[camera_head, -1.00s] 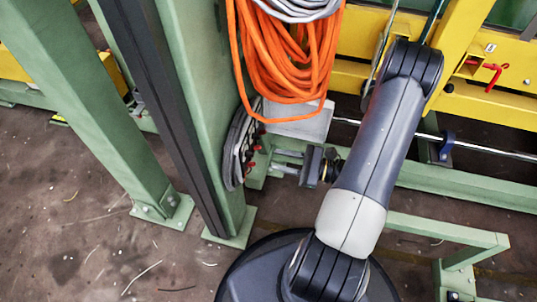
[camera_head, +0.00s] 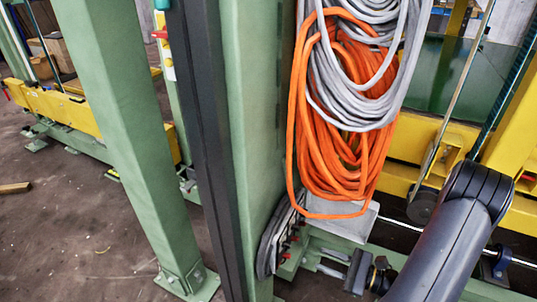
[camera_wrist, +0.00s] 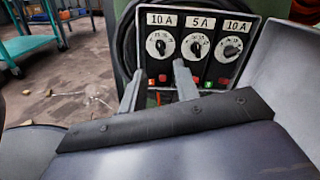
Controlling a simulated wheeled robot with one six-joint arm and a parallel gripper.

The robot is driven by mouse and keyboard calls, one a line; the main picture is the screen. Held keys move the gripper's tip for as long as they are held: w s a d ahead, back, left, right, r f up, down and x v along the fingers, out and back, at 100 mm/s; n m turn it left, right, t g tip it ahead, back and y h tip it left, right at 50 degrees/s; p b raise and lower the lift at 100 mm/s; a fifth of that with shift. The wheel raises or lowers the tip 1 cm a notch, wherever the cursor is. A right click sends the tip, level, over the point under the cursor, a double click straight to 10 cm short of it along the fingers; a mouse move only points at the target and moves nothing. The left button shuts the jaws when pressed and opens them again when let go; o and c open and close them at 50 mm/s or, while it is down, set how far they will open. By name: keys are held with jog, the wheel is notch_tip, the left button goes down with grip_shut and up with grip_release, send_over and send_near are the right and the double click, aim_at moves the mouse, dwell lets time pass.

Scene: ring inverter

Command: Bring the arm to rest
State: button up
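My arm reaches in from the lower right of the head view. My gripper (camera_head: 318,259) is at its end, pointing left at a control panel (camera_head: 280,240) on the side of a green post. In the wrist view my gripper (camera_wrist: 158,70) shows two grey fingers standing apart, with nothing between them. Beyond them the black panel (camera_wrist: 197,17) carries three round dials marked 10 A, 5 A and 10 A, with red and green switches below. The fingertips overlap the panel's lower left in the picture; I cannot tell whether they touch it.
Orange cable (camera_head: 340,165) and grey cable (camera_head: 350,75) hang in coils above my gripper. A green post (camera_head: 135,120) stands left, and yellow beams (camera_head: 415,150) run behind my arm. Open floor (camera_head: 70,240) lies at the lower left.

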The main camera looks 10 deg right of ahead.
aim_at(290, 246)
jog(key=b+x, duration=0.1)
jog(key=x, duration=0.8)
jog(key=shift+a+b, duration=0.1)
jog(key=shift+b, duration=0.3)
jog(key=p+v, duration=0.3)
jog(key=v, duration=0.8)
jog(key=b+x, duration=0.3)
jog(key=x, duration=0.7)
jog(key=shift+w+a, duration=0.2)
jog(key=shift+a, duration=0.05)
jog(key=shift+w+a+r+p, duration=0.15)
jog(key=shift+a+r+p, duration=0.05)
jog(key=shift+p, duration=0.2)
jog(key=shift+w+d+f+m+p, duration=0.1)
jog(key=shift+m+p, duration=1.3)
jog(key=shift+m, duration=1.25)
jog(key=shift+w+d+f+m+p, duration=0.1)
jog(key=shift+m+p, duration=1.25)
jog(key=shift+m, duration=1.25)
jog(key=shift+d+f+m+p, duration=0.1)
jog(key=shift+m+p, duration=1.3)
jog(key=shift+m, duration=1.25)
